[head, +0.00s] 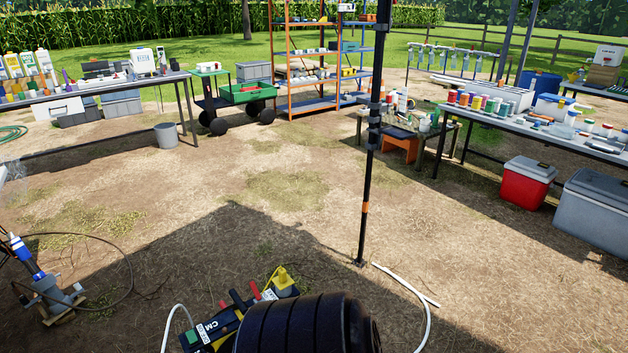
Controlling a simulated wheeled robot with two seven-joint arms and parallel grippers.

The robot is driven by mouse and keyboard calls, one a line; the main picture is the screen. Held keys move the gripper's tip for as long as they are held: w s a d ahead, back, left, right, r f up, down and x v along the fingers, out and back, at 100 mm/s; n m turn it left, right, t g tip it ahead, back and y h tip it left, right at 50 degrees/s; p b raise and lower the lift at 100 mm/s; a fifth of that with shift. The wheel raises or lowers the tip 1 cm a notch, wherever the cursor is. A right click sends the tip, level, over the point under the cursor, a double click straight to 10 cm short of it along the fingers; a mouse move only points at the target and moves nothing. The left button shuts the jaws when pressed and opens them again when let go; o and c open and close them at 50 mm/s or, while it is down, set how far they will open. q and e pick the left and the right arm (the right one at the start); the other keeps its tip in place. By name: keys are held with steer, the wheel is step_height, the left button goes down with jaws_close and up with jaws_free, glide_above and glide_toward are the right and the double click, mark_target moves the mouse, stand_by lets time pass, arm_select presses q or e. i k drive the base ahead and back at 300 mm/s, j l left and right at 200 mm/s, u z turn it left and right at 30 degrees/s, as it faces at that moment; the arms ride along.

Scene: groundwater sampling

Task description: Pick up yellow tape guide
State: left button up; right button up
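A small yellow piece (282,278), wide at the bottom and narrower at the top, shows at the lower middle, by the far end of a black, yellow and green device (220,328) near the ground. It is the likeliest match for the yellow tape guide, but I cannot be sure at this size. Red and black handles or clamps stand beside it. A large black ribbed form, probably part of my own arm, fills the bottom middle and hides part of the device. Neither of my grippers can be made out.
A black upright pole (367,190) stands right of the device, with a white hose (405,288) at its foot. A blue and grey pump-like unit (45,285) with a dark hose is at lower left. Loaded tables and an orange shelf (325,60) stand farther back. The middle ground is clear.

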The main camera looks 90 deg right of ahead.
mark_target(284, 281)
steer(key=z, duration=2.5)
